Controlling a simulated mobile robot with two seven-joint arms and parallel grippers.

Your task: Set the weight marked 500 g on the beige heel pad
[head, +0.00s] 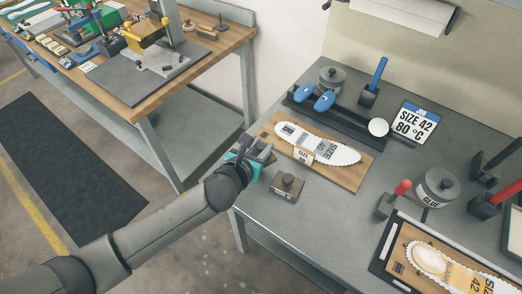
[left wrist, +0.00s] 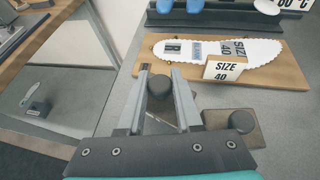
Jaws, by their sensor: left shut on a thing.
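My left gripper (head: 262,153) is at the left edge of the grey bench, in front of the size 40 board. In the left wrist view its fingers (left wrist: 160,95) are shut on the dark round knob (left wrist: 160,84) of a weight. The weight's body is mostly hidden, and I cannot read its mark. A second block-shaped weight (head: 287,188) with a dark knob stands on the bench just to the right; its mark is unreadable too. My right gripper is not in view.
The size 40 board (head: 349,178) carries a white insole (head: 330,150). Behind it is a black rack (head: 350,127) with blue pads. A glue pot (head: 437,187) and red-handled tool (head: 396,197) stand near the size 42 board (head: 405,246). The bench's front middle is clear.

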